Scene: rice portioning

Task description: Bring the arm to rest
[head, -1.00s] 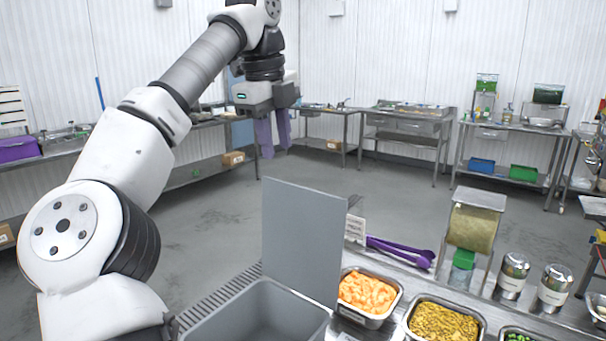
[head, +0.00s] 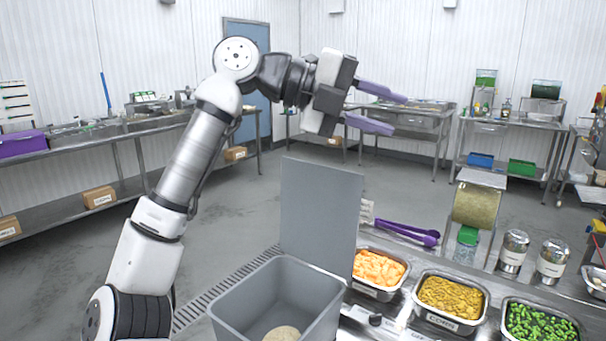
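My gripper (head: 387,108) is raised in the air above and behind the open grey bin, its two purple fingers pointing right. The fingers are apart with nothing between them. My white and grey arm (head: 190,160) rises from the lower left, bends at the top and reaches right. The gripper touches nothing that I can see.
An open grey bin (head: 238,317) with an upright grey panel (head: 320,208) stands in front, with a pale mound inside. Right of it are trays of orange pieces (head: 378,267), corn (head: 450,298) and peas (head: 540,325). Purple-handled utensils (head: 408,232) lie behind. The floor beyond is clear.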

